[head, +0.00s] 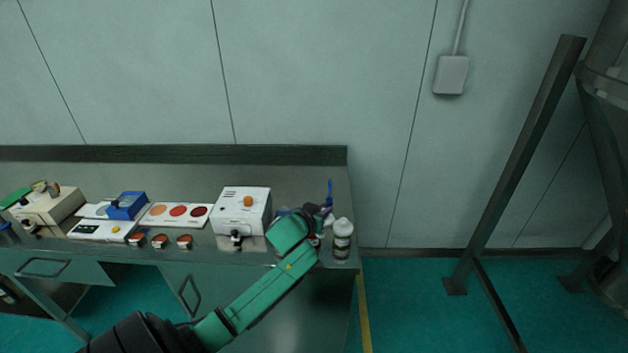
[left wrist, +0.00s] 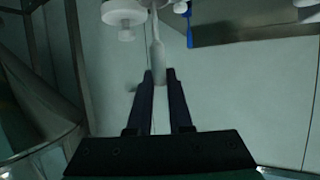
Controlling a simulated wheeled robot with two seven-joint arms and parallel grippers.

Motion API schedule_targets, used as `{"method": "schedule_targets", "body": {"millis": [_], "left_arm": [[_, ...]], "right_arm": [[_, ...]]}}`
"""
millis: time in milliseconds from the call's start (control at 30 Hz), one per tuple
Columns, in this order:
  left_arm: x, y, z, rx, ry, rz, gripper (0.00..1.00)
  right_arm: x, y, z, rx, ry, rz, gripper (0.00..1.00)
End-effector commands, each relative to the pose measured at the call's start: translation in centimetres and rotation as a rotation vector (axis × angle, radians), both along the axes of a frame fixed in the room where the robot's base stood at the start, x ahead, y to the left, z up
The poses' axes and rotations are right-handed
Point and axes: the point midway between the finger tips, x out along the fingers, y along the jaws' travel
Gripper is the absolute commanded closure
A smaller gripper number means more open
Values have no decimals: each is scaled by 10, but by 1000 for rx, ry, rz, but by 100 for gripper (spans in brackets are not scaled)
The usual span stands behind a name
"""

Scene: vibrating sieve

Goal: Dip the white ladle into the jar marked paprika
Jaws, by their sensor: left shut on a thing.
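My left gripper (left wrist: 159,77) is shut on the slim white handle of the ladle (left wrist: 157,55) in the left wrist view. The ladle's far end runs out past the top of that view, so I cannot see its bowl. In the head view my left gripper (head: 322,210) is at the right end of the bench, just left of a white-capped bottle, and hides what it holds. Three small jars with reddish tops (head: 159,241) stand at the bench's front edge, left of the gripper. No marking is readable, so I cannot tell which is paprika. My right gripper is out of view.
A card with coloured circles (head: 178,212), a scale (head: 107,230) and a blue device (head: 127,205) are further left. The white-capped bottle (head: 342,240) is near the bench's right end.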

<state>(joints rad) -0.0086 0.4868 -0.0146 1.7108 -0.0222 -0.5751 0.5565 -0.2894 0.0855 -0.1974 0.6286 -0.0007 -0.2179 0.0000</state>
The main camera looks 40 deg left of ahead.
Motion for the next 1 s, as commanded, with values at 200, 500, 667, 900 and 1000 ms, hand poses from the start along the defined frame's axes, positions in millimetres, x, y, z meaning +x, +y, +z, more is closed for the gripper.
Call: {"method": "schedule_targets", "body": {"millis": [200,500,667,900,1000], "left_arm": [[16,44,46,1,-1,70,100],[16,45,30,0,1,74,100],[16,45,16,0,1,73,100],[15,45,-3,1,1,71,100],[15,45,-10,-2,2,72,100]], "right_arm": [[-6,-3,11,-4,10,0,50],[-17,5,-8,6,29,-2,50],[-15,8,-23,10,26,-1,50],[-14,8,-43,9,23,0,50],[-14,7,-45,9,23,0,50]]}}
